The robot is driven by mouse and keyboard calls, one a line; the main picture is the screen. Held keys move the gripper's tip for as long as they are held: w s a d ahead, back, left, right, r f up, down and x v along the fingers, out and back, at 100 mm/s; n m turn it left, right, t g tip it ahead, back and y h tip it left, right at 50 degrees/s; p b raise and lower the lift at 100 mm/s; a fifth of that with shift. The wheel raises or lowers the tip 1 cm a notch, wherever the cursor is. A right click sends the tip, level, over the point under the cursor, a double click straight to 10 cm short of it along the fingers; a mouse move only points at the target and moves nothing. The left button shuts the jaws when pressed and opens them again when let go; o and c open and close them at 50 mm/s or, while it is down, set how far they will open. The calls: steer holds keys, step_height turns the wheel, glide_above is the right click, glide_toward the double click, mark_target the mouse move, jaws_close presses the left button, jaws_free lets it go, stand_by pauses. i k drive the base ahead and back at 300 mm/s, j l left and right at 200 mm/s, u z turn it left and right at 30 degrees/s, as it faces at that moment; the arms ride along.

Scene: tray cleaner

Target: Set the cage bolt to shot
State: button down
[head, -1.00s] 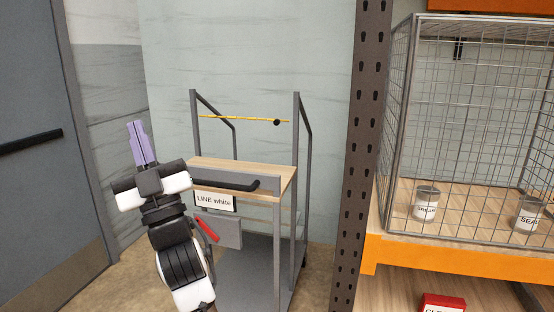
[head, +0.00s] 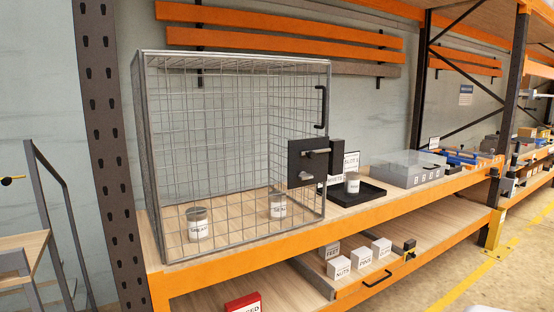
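The wire mesh cage (head: 148,158) stands on the wooden shelf, left of centre in the head view. Its door appears shut. The cage bolt (head: 316,153) is a short silver bar on a black plate (head: 300,173) at the cage's right front edge. A black block (head: 337,155) sits just right of the plate. I cannot tell for sure whether the bar reaches into that block. A black door handle (head: 321,106) is above the plate. My gripper is out of view.
Two labelled cans, one grease (head: 198,226) and one seal (head: 278,206), stand inside the cage. Right of it are a black tray (head: 370,191) holding a can (head: 352,184), and a clear-lidded box (head: 408,170). A dark rack post (head: 104,140) rises on the left. An open drawer (head: 350,290) juts out below.

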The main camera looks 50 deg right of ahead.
mark_target(310, 155)
steer(key=z, duration=1.55)
steer(key=i+j+z, duration=0.1)
steer(key=i+j, duration=0.15)
steer(key=i, duration=0.25)
steer(key=i+j, duration=0.25)
steer(key=i, duration=0.2)
steer(key=i+z, duration=0.05)
